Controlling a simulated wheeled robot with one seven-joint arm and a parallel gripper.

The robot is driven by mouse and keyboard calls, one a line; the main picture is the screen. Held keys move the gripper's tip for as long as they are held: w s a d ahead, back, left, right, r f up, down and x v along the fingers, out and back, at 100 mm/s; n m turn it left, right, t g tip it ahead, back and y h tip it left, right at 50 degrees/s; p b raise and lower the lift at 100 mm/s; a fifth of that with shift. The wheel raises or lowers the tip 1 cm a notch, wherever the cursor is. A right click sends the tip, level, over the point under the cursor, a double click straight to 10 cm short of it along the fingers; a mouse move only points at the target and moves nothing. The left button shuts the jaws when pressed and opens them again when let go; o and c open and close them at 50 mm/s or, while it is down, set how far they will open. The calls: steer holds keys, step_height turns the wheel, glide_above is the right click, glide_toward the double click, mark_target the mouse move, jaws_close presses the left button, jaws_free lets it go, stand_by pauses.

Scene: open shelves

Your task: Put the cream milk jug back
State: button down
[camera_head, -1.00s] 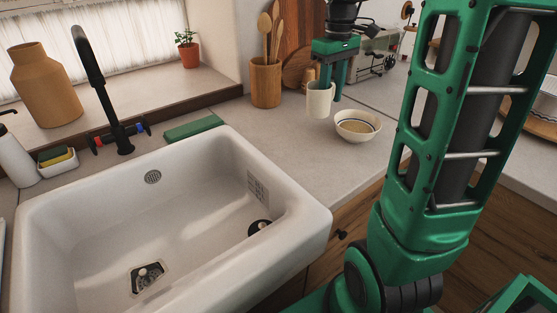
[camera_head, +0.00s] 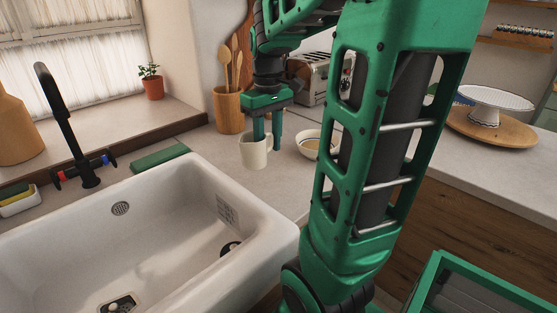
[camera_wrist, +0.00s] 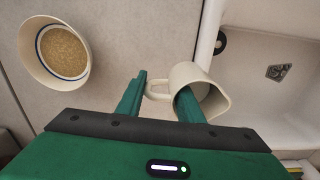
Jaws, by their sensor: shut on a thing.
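The cream milk jug (camera_head: 255,152) is held upright in my gripper (camera_head: 266,130) near the sink's back right corner in the head view. In the wrist view, the jug (camera_wrist: 214,88) has one finger inside its mouth and its handle between the fingers. My gripper (camera_wrist: 160,98) is shut on the jug's wall on the handle side. The jug appears slightly above the counter, but the exact gap cannot be told.
A bowl with grainy contents (camera_head: 309,144) stands right of the jug; it also shows in the wrist view (camera_wrist: 64,52). The white sink (camera_head: 180,230) lies in front left. A utensil crock (camera_head: 228,110), toaster (camera_head: 318,78) and cake stand (camera_head: 494,101) on a wooden board stand farther back.

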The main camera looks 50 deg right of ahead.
steer(key=d+f, duration=0.1)
steer(key=d, duration=0.1)
steer(key=d+f, duration=0.1)
steer(key=d, duration=0.1)
steer(key=d+f, duration=0.1)
steer(key=d, duration=0.1)
steer(key=shift+w+f, duration=0.1)
steer(key=shift+f, duration=2.2)
steer(key=shift+f, duration=0.1)
steer(key=c, duration=1.2)
jaws_free()
step_height(320, 180, up, 12)
steer(key=shift+r, duration=0.1)
